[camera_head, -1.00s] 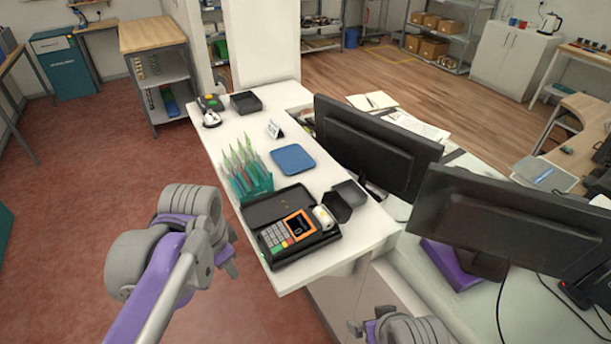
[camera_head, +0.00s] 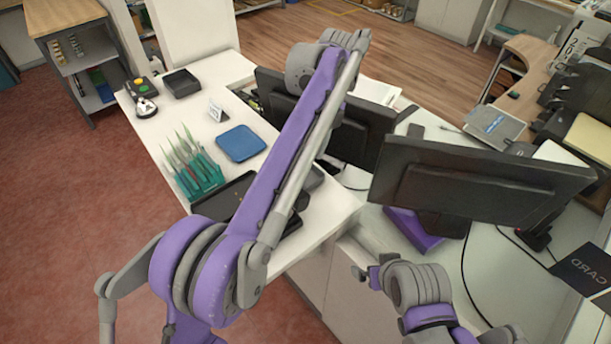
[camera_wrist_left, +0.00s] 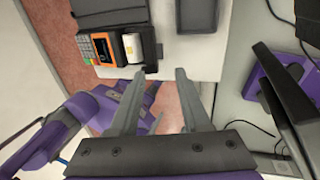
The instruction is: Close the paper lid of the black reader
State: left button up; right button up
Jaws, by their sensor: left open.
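In the left wrist view the black reader (camera_wrist_left: 118,76) shows its keypad, orange-framed screen (camera_wrist_left: 103,48) and white paper roll (camera_wrist_left: 132,48). A dark upright flap (camera_wrist_left: 149,42) stands right of the roll and looks like the raised paper lid. My left gripper (camera_wrist_left: 160,73) is open and empty, its two fingers apart, just below the lid in the picture; it appears not to touch it. In the head view my left arm hides most of the reader and the left gripper. My right gripper (camera_head: 366,273) is low near the counter's front side; its jaw opening is unclear.
A teal holder (camera_head: 197,180) with green-tipped items and a blue mat (camera_head: 240,143) are farther back on the white counter. Monitors (camera_head: 480,185) stand close on the right. A purple item (camera_head: 412,228) lies beneath them.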

aim_at(304, 187)
pick_arm(q)
jog(key=b+x, duration=0.1)
jog(key=x, duration=0.7)
jog(key=shift+f, duration=0.15)
grip_shut()
